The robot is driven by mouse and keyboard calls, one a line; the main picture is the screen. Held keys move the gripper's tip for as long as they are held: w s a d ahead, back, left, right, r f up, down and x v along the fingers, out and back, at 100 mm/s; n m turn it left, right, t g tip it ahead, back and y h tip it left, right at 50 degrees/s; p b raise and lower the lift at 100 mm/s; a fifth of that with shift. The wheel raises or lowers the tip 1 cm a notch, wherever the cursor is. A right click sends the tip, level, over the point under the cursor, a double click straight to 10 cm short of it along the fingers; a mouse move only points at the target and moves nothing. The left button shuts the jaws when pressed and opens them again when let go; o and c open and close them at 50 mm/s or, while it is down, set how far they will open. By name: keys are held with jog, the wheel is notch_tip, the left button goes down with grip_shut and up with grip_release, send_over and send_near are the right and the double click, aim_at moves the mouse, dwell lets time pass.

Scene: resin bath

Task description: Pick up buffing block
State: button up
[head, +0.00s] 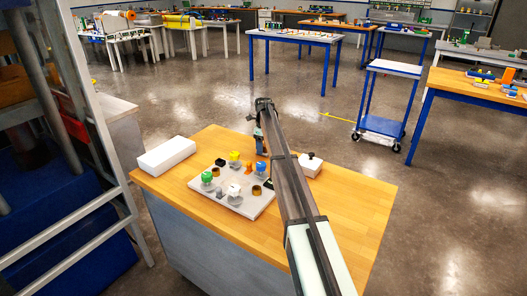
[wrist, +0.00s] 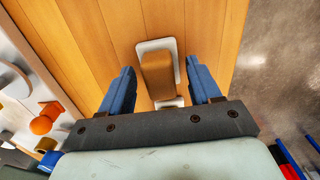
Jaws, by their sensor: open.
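A brown block (wrist: 158,75) on a pale, round-cornered base looks like the buffing block. It sits at the top middle of the wrist view, over the wooden tabletop. My gripper (wrist: 162,72) is open, with one blue finger on each side of it. Gaps show between the block and both fingers, and nothing is gripped. In the head view my gripper (head: 261,146) is low over the far part of the wooden table (head: 345,205). I cannot make out the block there; my arm and gripper cover that spot.
A pale tray (head: 245,207) with several small coloured pieces lies left of my gripper. A white box (head: 166,155) is at the table's left edge. A white block with a black knob (head: 311,164) stands right of my arm. The table's right side is clear.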

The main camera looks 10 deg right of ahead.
aim_at(264, 145)
jog(key=c, duration=1.1)
jog(key=shift+o, duration=0.2)
jog(key=shift+r, duration=0.1)
notch_tip(264, 145, up, 10)
jog(key=shift+f, duration=0.1)
